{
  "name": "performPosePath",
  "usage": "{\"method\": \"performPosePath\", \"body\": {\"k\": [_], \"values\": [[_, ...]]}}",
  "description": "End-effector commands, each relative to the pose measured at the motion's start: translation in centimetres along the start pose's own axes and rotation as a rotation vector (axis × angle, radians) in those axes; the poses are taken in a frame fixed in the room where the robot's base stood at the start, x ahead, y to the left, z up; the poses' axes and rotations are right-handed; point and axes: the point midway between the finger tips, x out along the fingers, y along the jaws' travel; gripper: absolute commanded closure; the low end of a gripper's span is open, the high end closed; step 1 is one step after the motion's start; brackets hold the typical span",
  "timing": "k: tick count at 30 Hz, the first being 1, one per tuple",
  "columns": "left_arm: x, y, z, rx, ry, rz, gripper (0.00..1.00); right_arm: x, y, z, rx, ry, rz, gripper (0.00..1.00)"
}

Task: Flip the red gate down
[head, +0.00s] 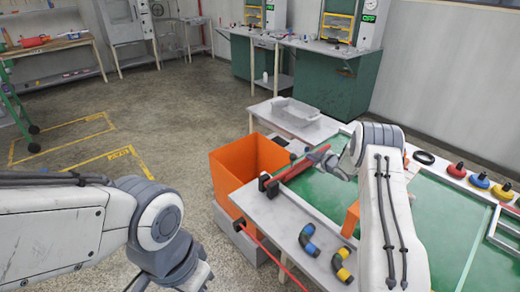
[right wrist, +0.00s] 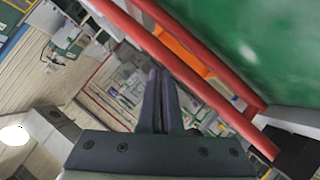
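The red gate (head: 297,168) shows in the head view as a red bar at the left end of the green-topped table, beside dark blocks. In the right wrist view its red bars (right wrist: 190,72) run diagonally from upper left to lower right, meeting a dark block. My right gripper (head: 322,158) is beside the bar in the head view. In the right wrist view my right gripper (right wrist: 159,72) has its fingers together with nothing visible between them, tips close to the lower bar; I cannot tell whether they touch. My left gripper (head: 172,286) is partly cut off at the bottom edge.
An orange bin (head: 228,180) stands left of the table (head: 270,215). A thin red rod (head: 270,250) slants past the table's near left corner. A grey tray (head: 297,112) is behind; coloured knobs (head: 479,181) are right.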

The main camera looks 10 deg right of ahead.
Motion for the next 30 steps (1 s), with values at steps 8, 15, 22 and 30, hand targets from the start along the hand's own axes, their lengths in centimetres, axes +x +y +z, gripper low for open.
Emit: {"method": "performPosePath", "body": {"k": [8, 15, 22, 30], "values": [[-0.5, 0.0, 0.0, 0.000, 0.000, 0.000, 1.00, -0.4, -0.2, 0.6, 0.009, -0.026, -0.009, 1.00], [-3.7, 0.3, -0.2, 0.000, 0.000, 0.000, 1.00, -2.3, 2.1, -4.3, -0.007, 0.007, -0.010, 1.00], [-1.8, 0.1, -0.1, 0.000, -0.001, 0.000, 1.00, -7.3, 3.6, -2.9, -0.006, 0.006, -0.005, 1.00], [-1.5, 0.1, -0.1, 0.000, 0.000, 0.000, 1.00, -10.7, 4.8, -2.8, -0.008, 0.009, -0.007, 1.00]]}}
